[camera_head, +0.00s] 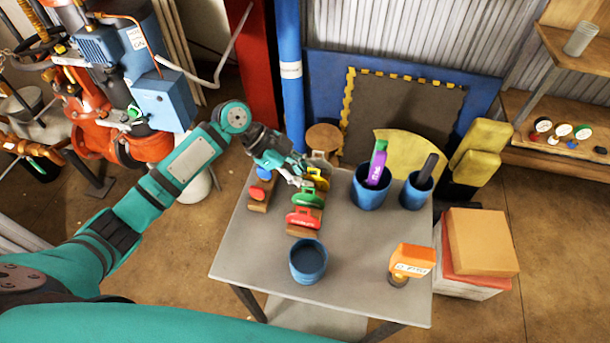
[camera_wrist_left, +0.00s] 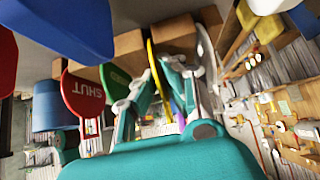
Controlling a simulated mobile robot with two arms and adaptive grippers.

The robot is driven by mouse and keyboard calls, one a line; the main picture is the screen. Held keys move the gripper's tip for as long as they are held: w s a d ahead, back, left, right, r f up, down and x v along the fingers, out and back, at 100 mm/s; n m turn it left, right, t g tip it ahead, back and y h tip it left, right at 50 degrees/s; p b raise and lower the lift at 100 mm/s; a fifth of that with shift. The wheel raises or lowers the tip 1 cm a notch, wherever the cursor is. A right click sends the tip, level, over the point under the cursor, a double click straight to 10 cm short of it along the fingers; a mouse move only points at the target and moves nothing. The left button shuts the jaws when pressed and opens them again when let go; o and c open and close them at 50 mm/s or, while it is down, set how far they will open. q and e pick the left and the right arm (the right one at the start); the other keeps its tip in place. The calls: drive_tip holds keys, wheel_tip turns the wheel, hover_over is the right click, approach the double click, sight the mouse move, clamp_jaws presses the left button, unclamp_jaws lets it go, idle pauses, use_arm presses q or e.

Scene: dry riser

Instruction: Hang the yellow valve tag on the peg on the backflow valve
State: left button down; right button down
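The yellow valve tag (camera_head: 319,179) stands in a wooden rack on the grey table, behind a green tag (camera_head: 305,198) and a red tag (camera_head: 304,218). My left gripper (camera_head: 299,176) is right beside the yellow tag. In the left wrist view the yellow tag (camera_wrist_left: 152,62) shows edge-on between my parted fingers (camera_wrist_left: 163,80); firm contact cannot be made out. The green tag (camera_wrist_left: 115,78) and red SHUT tag (camera_wrist_left: 82,95) are to its left. The orange-red valve assembly (camera_head: 125,148) stands at the far left; I cannot make out its peg clearly. My right gripper is out of view.
A smaller block (camera_head: 260,193) with blue and red tags stands left of the rack. Blue cups (camera_head: 308,262) and an orange device (camera_head: 411,262) are also on the table (camera_head: 350,285). A blue pipe (camera_head: 290,90) rises behind. Boxes (camera_head: 480,245) stand at the right.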

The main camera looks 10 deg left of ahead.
sight(314, 169)
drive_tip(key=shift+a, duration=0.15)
